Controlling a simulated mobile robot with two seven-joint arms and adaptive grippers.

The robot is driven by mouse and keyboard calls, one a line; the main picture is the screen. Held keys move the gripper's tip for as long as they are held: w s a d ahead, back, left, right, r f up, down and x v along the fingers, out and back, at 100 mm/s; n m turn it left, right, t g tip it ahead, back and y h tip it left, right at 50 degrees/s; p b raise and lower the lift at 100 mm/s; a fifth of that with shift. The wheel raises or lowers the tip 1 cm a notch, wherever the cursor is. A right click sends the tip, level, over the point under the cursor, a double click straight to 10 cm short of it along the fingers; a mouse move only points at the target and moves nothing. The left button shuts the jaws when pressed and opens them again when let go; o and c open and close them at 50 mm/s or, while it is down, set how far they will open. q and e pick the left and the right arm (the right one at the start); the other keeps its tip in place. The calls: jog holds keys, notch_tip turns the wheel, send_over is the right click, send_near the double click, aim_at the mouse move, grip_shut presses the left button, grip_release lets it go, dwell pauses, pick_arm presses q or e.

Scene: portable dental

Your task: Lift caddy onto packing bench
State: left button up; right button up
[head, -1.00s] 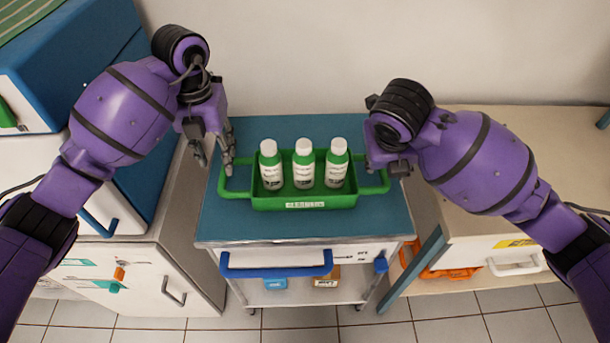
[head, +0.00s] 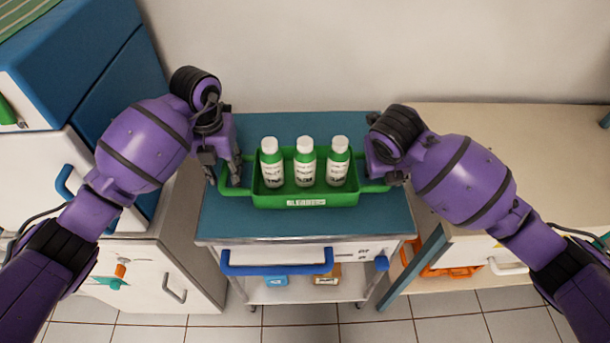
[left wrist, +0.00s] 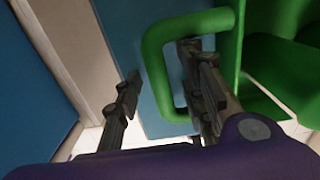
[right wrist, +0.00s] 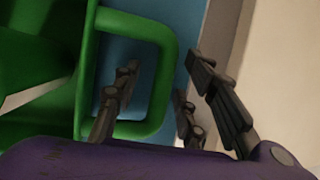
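The green caddy (head: 264,196) sits on the blue top of a small cart (head: 300,228) and holds three white-capped bottles (head: 305,166). My left gripper (head: 222,182) is at the caddy's left handle. In the left wrist view its open fingers (left wrist: 160,95) straddle the outer bar of that handle (left wrist: 157,60), one outside and one inside the loop. My right gripper (head: 388,178) is at the right handle. In the right wrist view its open fingers (right wrist: 155,85) lie either side of the right handle's outer bar (right wrist: 166,85). I cannot tell whether any finger touches a handle.
A beige bench (head: 500,140) stands to the right of the cart, with an orange item (head: 450,271) below it. A blue and white cabinet (head: 60,90) stands at the left. A wall (head: 400,50) closes off the back. The bench's visible top is mostly clear.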

pick_arm(q)
jog(key=shift+c, duration=0.5)
pick_arm(e)
jog(key=shift+c, duration=0.5)
pick_arm(q)
grip_shut()
pick_arm(e)
grip_shut()
pick_arm(q)
jog(key=shift+w+r, duration=0.1)
jog(key=shift+r, duration=0.05)
pick_arm(e)
jog(key=shift+w+r, duration=0.1)
jog(key=shift+r, duration=0.05)
